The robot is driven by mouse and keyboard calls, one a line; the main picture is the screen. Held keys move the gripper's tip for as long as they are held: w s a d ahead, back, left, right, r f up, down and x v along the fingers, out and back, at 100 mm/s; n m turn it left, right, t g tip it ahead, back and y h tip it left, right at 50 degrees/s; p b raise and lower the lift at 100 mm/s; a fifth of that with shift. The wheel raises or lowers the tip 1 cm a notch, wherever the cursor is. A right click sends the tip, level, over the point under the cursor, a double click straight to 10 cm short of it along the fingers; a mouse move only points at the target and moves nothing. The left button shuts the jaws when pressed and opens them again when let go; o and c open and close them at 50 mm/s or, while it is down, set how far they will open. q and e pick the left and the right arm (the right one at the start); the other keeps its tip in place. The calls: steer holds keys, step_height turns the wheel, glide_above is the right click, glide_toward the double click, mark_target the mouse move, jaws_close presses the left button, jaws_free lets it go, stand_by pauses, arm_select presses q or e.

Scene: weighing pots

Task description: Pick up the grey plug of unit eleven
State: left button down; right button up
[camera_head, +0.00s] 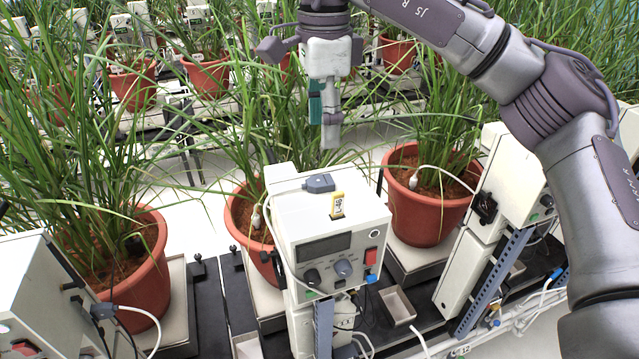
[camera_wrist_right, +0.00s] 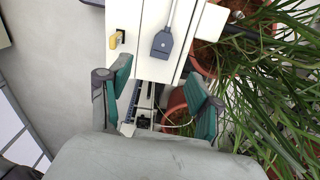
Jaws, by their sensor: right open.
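A grey plug (camera_head: 319,183) with a white cable lies on top of the middle white control box (camera_head: 330,220), near its back edge. I cannot read a number eleven on this unit. In the right wrist view the plug (camera_wrist_right: 162,45) lies flat on the white box, its cable running to the top of the picture. My right gripper (camera_head: 331,120) hangs above and behind the box, pointing down, apart from the plug. In the right wrist view its teal-padded fingers (camera_wrist_right: 160,102) are spread with nothing between them. My left gripper is out of view.
Another grey plug (camera_head: 103,311) sits on the left unit. Grass leaves hang around my right gripper.

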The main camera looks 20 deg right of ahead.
mark_target(321, 180)
step_height(321, 180, down, 4)
steer(key=shift+w+r, duration=0.1)
steer(key=shift+w, duration=0.05)
steer(key=shift+f+p, duration=0.45)
steer(key=shift+p, duration=0.05)
step_height(321, 180, down, 5)
steer(key=shift+a+r+p, duration=0.15)
steer(key=shift+p, duration=1)
steer(key=c, duration=1.1)
